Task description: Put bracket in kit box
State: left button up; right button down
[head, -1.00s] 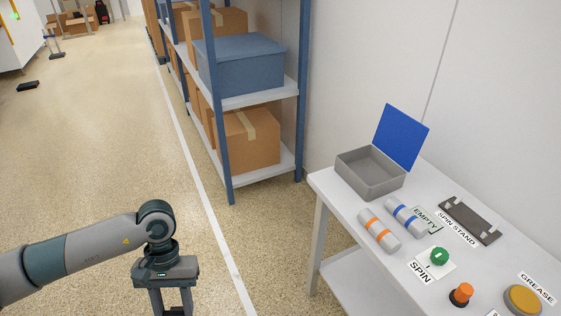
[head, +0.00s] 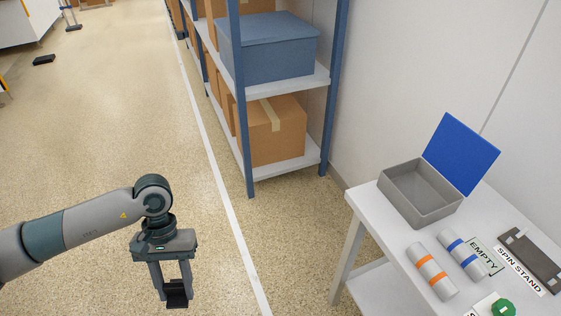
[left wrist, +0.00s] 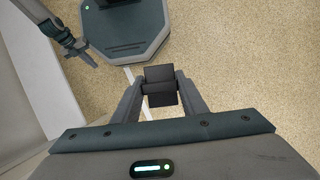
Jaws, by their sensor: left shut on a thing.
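My left gripper (head: 176,301) is shut on a small black bracket (head: 177,290) and holds it in the air over the floor, left of the table. The bracket also shows between the fingertips in the left wrist view (left wrist: 160,84); its full shape is hard to make out. The kit box (head: 388,199) is a grey open box on the far left corner of the white table, with its blue lid (head: 461,153) raised. Its visible inside looks empty. The bracket is well apart from it. What seems to be my right gripper (left wrist: 72,44) shows small in the left wrist view; its jaws are unclear.
On the table (head: 364,203) lie an orange-banded cylinder (head: 431,271), a blue-banded cylinder (head: 463,255), an EMPTY label (head: 484,256) and a dark spin stand (head: 532,259). A blue-posted shelf (head: 245,130) with boxes stands behind. The floor between gripper and table is clear.

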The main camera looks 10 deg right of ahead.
aim_at(415, 198)
jog(key=i+j+z, duration=0.1)
jog(key=i+z, duration=0.2)
jog(key=z, duration=0.2)
jog(key=i+j+z, duration=0.15)
jog(key=z, duration=0.3)
jog(key=i+j+z, duration=0.35)
jog(key=z, duration=0.15)
jog(key=i+j+z, duration=0.15)
jog(key=j+z, duration=0.3)
jog(key=i+j+z, duration=0.1)
jog(key=j+z, duration=0.2)
jog(key=z, duration=0.2)
